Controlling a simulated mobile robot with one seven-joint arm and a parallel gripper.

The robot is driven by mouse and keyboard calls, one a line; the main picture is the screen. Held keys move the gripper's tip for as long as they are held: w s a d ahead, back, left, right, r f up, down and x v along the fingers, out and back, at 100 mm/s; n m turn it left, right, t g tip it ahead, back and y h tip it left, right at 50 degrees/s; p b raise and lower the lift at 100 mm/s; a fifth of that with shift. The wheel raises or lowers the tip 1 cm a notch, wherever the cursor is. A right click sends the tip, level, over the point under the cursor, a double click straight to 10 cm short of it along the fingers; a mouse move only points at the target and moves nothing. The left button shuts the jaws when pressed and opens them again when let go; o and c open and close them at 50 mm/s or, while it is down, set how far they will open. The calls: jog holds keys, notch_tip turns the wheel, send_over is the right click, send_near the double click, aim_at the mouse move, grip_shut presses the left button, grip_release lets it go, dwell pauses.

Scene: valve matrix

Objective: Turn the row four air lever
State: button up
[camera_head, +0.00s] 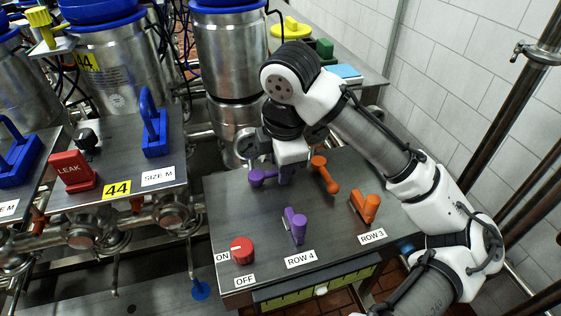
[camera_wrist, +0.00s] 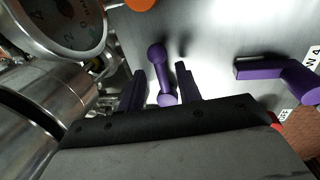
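Two purple levers belong to the row four column on the grey panel. The far purple lever (camera_head: 262,177) lies beside my gripper (camera_head: 286,178), which hides part of it. In the wrist view this lever (camera_wrist: 161,72) has round ends and stands between my two fingers (camera_wrist: 160,88), with a gap on each side. My gripper is open around it and seems not to touch it. The near purple lever (camera_head: 295,226) is just behind the ROW 4 label (camera_head: 300,259). It also shows at the right of the wrist view (camera_wrist: 275,72). No label naming air is readable.
Two orange levers, far (camera_head: 325,175) and near (camera_head: 364,207), stand to the right, the near one by the ROW 3 label (camera_head: 372,237). A red ON/OFF knob (camera_head: 242,250) is at the front left. A round gauge (camera_wrist: 58,32) and steel piping are close left of my gripper.

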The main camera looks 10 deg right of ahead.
notch_tip(320, 180, up, 14)
jog(key=s, duration=0.2)
jog(key=shift+s+d+f+b, duration=0.25)
jog(key=shift+s+b, duration=0.1)
jog(key=shift+b, duration=0.1)
dwell(0.3)
